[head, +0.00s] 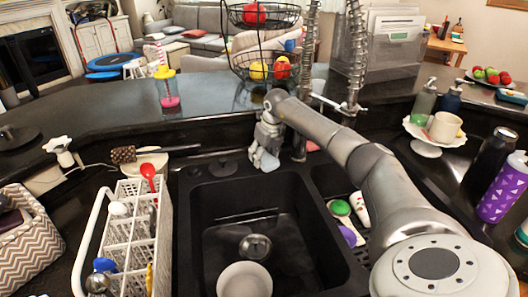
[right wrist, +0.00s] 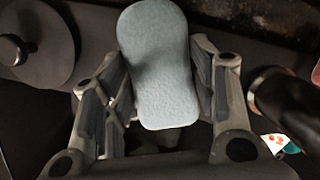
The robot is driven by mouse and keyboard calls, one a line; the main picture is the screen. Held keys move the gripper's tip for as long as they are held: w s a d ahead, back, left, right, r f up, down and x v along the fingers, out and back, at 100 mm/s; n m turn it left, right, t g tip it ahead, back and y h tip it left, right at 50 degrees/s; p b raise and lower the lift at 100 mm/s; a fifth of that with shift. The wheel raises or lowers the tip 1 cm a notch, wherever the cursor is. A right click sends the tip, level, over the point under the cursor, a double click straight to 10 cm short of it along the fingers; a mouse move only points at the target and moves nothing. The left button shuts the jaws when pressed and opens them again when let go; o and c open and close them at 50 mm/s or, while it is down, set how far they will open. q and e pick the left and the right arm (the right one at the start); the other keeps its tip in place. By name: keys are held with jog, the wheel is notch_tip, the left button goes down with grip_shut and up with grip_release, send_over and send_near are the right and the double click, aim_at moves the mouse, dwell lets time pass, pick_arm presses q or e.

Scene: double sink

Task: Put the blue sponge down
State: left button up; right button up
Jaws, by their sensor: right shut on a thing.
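The blue sponge (right wrist: 158,62) is pale blue with rounded ends and shows clearly in the right wrist view. My right gripper (right wrist: 157,95) is shut on it, with one finger at each side of its lower half. In the head view my right gripper (head: 265,158) hangs over the rear edge of the left sink basin, near the faucet. My left gripper is not in view.
The black sink basin (head: 215,215) holds a white bowl (head: 245,280). A white utensil rack (head: 130,225) stands left of it. Utensils lie in the right basin. A cake stand with a mug (head: 445,127) and bottles are at right. A wire fruit basket (head: 262,66) stands behind.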

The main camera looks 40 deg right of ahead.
jog(key=shift+f, duration=0.1)
jog(key=shift+f, duration=0.1)
jog(key=o, duration=0.8)
jog(key=shift+r, duration=0.35)
jog(key=b+v, duration=0.1)
jog(key=v, duration=1)
jog(key=shift+s+r+b, duration=0.15)
jog(key=shift+r+b, duration=0.15)
jog(key=shift+b, duration=0.1)
